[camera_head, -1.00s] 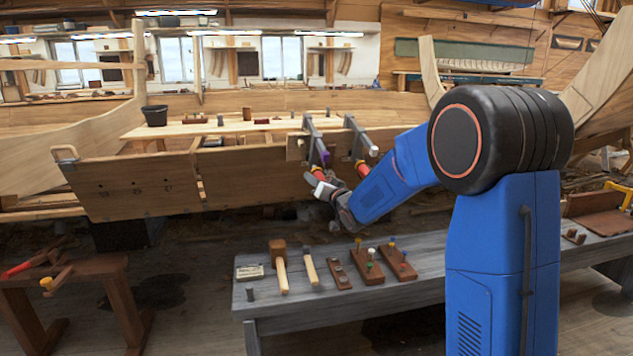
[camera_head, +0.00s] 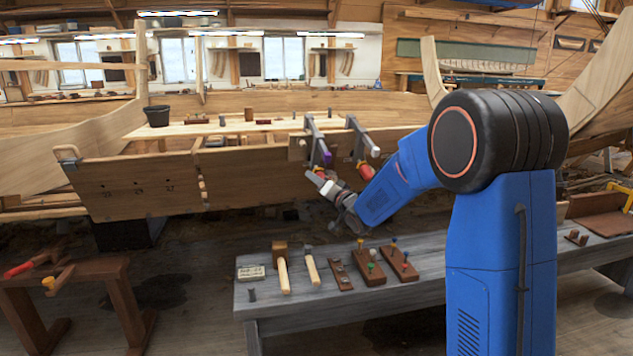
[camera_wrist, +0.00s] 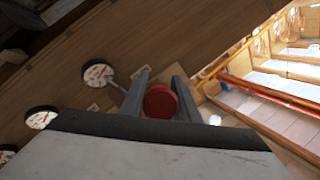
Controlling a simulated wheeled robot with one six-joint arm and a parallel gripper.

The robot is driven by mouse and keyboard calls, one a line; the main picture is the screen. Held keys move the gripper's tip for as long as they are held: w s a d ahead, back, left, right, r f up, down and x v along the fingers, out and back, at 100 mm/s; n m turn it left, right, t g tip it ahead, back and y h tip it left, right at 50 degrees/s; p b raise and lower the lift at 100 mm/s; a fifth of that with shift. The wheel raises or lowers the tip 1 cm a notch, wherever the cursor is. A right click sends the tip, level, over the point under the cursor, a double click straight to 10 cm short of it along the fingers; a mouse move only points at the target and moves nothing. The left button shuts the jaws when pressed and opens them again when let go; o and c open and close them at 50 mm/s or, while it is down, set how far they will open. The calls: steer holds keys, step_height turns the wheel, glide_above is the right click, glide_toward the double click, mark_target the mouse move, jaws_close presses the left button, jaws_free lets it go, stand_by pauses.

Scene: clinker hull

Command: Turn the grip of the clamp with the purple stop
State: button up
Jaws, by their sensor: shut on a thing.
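The clamp with the purple stop (camera_head: 327,158) is the left one of two grey clamps on the upper edge of the wooden hull plank. Its red grip (camera_head: 319,172) points down toward my gripper (camera_head: 321,178). In the wrist view the round red end of the grip (camera_wrist: 160,102) sits between the two grey fingers of my gripper (camera_wrist: 160,92), which is shut on it. My gripper hides part of the grip in the head view.
The second clamp, with a pale stop (camera_head: 373,151) and an orange-red grip (camera_head: 366,171), hangs close on the right. Below stands a grey bench (camera_head: 420,290) with mallets and pegged blocks. Round labelled discs (camera_wrist: 98,73) show on the wood in the wrist view.

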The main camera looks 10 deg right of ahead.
steer(key=o, duration=1)
steer(key=shift+o, duration=0.2)
steer(key=v, duration=1.7)
steer(key=shift+s, duration=0.2)
steer(key=shift+d, duration=0.15)
